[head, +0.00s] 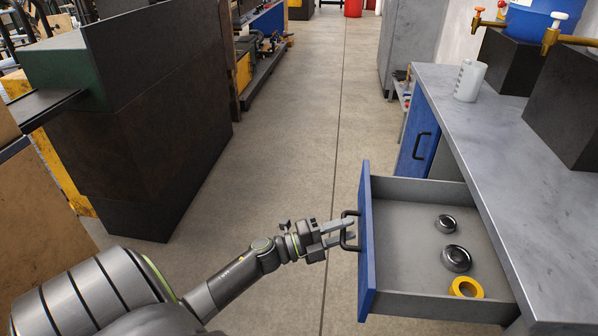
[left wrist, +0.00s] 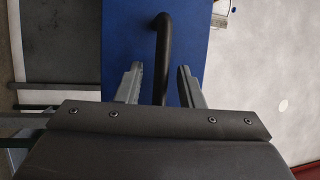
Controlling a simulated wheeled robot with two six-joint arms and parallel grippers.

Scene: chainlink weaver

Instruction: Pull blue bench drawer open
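The blue-fronted drawer (head: 365,245) of the bench stands pulled out, its grey inside showing. Its black bar handle (head: 347,232) is on the blue front. My left gripper (head: 338,234) is at the handle, with its fingers around the bar. In the left wrist view, the black handle (left wrist: 161,55) lies between the two grey fingertips of my left gripper (left wrist: 158,80), with a gap on each side. The fingers are apart and do not appear to press on it. The blue drawer front (left wrist: 128,40) is behind them. My right gripper is not in view.
Two dark round parts (head: 456,258) and a yellow ring (head: 466,287) lie in the drawer. The grey benchtop (head: 500,160) holds a white container (head: 469,80) and dark blocks. A blue cabinet door (head: 418,140) stands beyond. The concrete floor (head: 280,130) left of the drawer is clear.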

